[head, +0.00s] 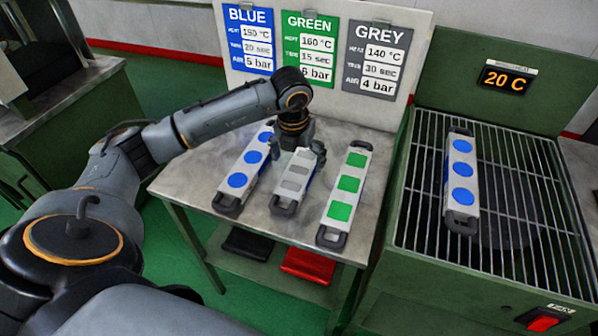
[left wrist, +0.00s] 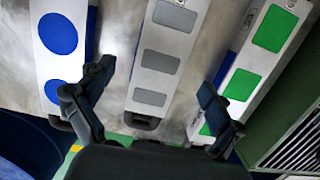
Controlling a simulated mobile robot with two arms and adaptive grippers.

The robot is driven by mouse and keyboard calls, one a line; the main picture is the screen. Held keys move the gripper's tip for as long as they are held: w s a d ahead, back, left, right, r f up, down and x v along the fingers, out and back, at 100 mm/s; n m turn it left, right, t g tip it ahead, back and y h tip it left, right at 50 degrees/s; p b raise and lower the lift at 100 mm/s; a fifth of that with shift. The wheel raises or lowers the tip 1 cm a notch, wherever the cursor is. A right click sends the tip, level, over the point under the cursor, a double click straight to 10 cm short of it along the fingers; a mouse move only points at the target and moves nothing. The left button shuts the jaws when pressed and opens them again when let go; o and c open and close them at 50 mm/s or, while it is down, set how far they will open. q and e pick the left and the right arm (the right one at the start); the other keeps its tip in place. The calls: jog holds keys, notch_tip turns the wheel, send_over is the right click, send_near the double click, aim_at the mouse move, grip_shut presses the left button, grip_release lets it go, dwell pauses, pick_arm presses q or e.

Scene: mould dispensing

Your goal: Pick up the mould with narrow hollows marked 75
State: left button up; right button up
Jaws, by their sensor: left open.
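Three long white moulds with black end handles lie side by side on a steel table (head: 245,215). The left one (head: 238,180) has round blue hollows, the middle one (head: 290,185) rectangular grey hollows, the right one (head: 344,184) squarish green hollows. I cannot read a 75 on any of them. My left gripper (head: 299,155) is open above the far part of the grey mould. In the left wrist view its spread fingers (left wrist: 148,104) appear on either side of the grey mould (left wrist: 160,60), apart from it. The gripper hides part of that mould in the head view. My right gripper is not in view.
Another blue-hollowed mould (head: 461,180) lies on a wire rack (head: 520,200) at the right, under a 20 C display (head: 505,80). A sign board (head: 400,60) stands behind the table. Black (head: 248,245) and red (head: 308,266) items lie on the lower shelf.

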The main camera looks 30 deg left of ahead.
aim_at(299, 170)
pick_arm(q)
jog(key=f, duration=0.3)
jog(key=shift+w+a+f, duration=0.1)
jog(key=shift+w+f, duration=0.15)
jog(key=shift+w, duration=0.1)
jog(key=shift+f, duration=0.15)
jog(key=c, duration=1.7)
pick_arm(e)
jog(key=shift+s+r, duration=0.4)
